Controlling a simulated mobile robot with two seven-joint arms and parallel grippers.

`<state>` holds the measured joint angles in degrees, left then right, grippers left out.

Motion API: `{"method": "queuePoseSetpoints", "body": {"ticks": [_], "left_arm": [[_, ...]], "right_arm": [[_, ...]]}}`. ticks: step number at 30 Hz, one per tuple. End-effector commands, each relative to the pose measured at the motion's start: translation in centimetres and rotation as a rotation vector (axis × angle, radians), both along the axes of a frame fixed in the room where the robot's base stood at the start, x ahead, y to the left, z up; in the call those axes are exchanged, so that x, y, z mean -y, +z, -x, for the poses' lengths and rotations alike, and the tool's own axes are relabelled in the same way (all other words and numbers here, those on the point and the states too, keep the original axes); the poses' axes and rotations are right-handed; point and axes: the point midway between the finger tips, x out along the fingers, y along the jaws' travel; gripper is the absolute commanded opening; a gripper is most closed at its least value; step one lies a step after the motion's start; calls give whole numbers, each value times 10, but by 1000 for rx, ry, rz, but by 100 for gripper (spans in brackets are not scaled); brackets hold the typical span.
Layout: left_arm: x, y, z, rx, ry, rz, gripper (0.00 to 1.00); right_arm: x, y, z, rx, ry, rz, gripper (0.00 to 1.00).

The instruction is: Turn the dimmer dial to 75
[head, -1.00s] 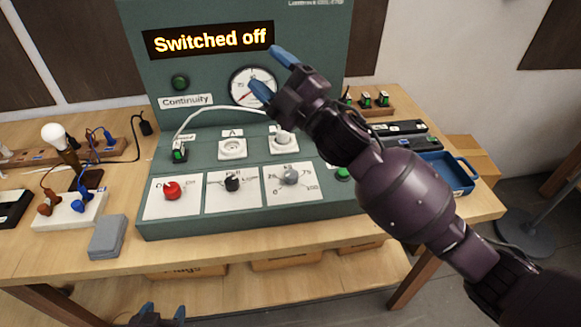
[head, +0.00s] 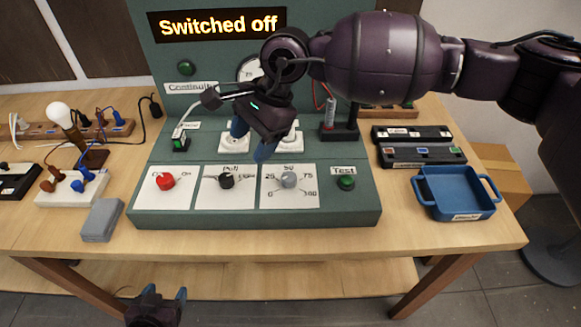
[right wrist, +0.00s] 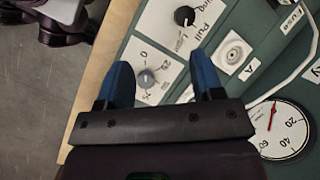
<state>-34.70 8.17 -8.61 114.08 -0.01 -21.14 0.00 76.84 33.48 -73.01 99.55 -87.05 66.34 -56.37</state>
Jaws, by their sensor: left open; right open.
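The dimmer dial (head: 290,180) is a grey knob on a white plate marked 0, 25, 50, 75 and 100, on the sloped front of the green panel (head: 260,217). I cannot make out where its pointer stands. My right gripper (head: 250,139) is open and empty above the panel, its blue fingers pointing down, behind and left of the dial. In the right wrist view the dial (right wrist: 147,78) appears between the open fingers (right wrist: 160,62), apart from them. My left gripper (head: 165,293) is open and empty, low in front of the table.
White sockets (head: 234,146) lie behind. The display (head: 218,23) reads "Switched off". A blue tray (head: 456,194) stands at right.

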Motion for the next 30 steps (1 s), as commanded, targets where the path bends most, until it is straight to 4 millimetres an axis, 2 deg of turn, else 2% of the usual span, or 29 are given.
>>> {"method": "queuePoseSetpoints", "body": {"ticks": [1, 3, 9, 17, 30], "left_arm": [[0, 0, 1, -1, 0, 0, 66], [0, 0, 1, -1, 1, 1, 66], [1, 0, 0, 1, 1, 2, 66], [0, 2, -1, 2, -1, -1, 66], [0, 12, -5, 12, -3, -1, 66]], "right_arm": [[15, -11, -6, 54, 62, 85, 61], [33, -19, -15, 122, 151, 192, 61], [63, -22, -23, 195, 350, 372, 61], [65, -32, -22, 196, 405, 377, 61], [65, -102, -21, 193, 401, 375, 61]]}}
